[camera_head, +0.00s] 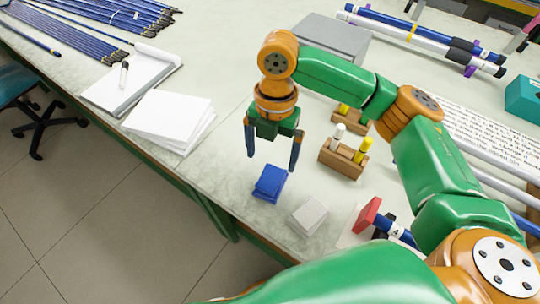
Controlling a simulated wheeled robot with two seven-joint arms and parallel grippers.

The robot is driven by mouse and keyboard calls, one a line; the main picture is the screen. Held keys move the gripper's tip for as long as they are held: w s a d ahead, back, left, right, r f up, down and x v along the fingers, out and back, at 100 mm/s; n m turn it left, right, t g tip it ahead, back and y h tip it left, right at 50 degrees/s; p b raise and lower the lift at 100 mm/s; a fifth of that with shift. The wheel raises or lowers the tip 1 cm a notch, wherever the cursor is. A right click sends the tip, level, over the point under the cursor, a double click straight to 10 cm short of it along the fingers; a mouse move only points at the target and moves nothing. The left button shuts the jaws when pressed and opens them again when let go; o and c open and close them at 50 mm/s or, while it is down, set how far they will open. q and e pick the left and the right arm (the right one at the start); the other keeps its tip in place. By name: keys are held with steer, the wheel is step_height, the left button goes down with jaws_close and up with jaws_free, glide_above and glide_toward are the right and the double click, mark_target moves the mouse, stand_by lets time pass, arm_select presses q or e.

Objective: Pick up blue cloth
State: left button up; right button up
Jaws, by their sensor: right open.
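The blue cloth (269,183) lies folded on the pale table near its front edge. My right gripper (272,163) hangs above and just behind it, pointing down. Its two dark fingers are spread apart with nothing between them. In the picture the cloth sits just below the gap between the fingertips; I cannot tell the exact height between them. My left gripper does not show.
A grey-white folded cloth (308,215) lies to the right of the blue one. A wooden holder (341,162) with markers stands behind right. White paper stacks (168,120) lie left. A red block (367,214) is at right. The table edge is close.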

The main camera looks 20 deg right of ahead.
mark_target(271, 177)
steer(key=f, duration=0.1)
steer(key=s+f, duration=0.1)
steer(key=f, duration=0.1)
steer(key=s+f, duration=0.1)
steer(key=f, duration=0.1)
steer(key=shift+s+a+f, duration=0.2)
steer(key=shift+a, duration=0.15)
steer(key=shift+w+f, duration=0.25)
steer(key=shift+f, duration=0.1)
steer(key=c, duration=1.3)
steer(key=shift+r, duration=1.35)
steer(key=s+d+r, duration=0.1)
steer(key=s+r, duration=0.2)
steer(key=s, duration=0.1)
steer(key=s+d+r, duration=0.2)
steer(key=s+r, duration=0.2)
steer(key=s+d+r, duration=0.2)
steer(key=s+r, duration=0.1)
steer(key=s, duration=0.2)
steer(key=shift+d+r+p, duration=0.2)
steer(key=shift+d+p, duration=0.05)
steer(key=shift+p, duration=0.15)
